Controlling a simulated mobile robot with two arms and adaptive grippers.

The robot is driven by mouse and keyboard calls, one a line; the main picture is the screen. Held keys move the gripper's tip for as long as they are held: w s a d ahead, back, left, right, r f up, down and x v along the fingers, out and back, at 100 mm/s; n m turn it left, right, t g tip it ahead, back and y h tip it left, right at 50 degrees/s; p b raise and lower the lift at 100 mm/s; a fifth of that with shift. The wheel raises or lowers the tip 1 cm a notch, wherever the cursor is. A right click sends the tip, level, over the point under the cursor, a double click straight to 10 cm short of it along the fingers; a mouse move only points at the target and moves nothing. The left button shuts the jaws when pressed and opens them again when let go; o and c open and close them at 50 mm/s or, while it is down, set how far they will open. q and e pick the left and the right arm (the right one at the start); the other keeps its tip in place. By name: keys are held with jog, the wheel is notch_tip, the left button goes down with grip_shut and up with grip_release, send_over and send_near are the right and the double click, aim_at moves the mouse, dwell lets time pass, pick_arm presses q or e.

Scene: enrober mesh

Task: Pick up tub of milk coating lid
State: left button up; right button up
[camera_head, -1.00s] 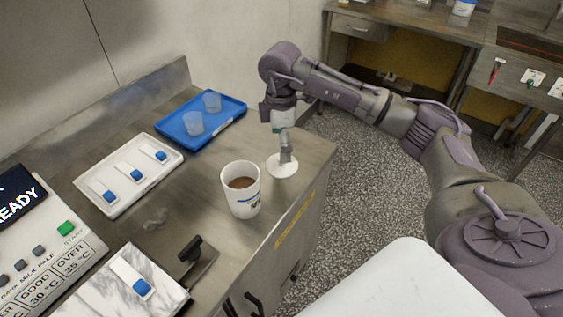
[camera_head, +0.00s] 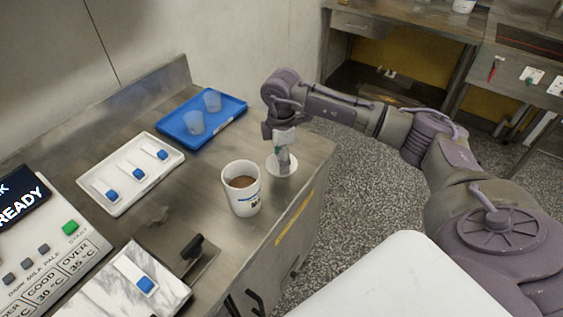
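The milk coating lid is a white round disc (camera_head: 291,169) at the right end of the steel counter, by its front edge. My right gripper (camera_head: 284,169) points straight down over the lid and its fingertips overlap it. The fingers look close together, but I cannot tell whether they are shut on the lid. The white tub (camera_head: 243,203) stands upright and uncovered to the left of the lid, with brown coating inside. My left gripper is out of view.
A blue tray (camera_head: 233,115) with two translucent cups and a white tray (camera_head: 119,203) with several blue-ended pieces lie further back. A control panel (camera_head: 45,245), a marble slab (camera_head: 170,285) and a dark handle (camera_head: 192,247) are at left front. The counter (camera_head: 190,195) is bare between trays and tub.

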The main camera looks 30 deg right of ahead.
jog(key=shift+s, duration=0.1)
jog(key=c, duration=1)
jog(key=shift+c, duration=0.2)
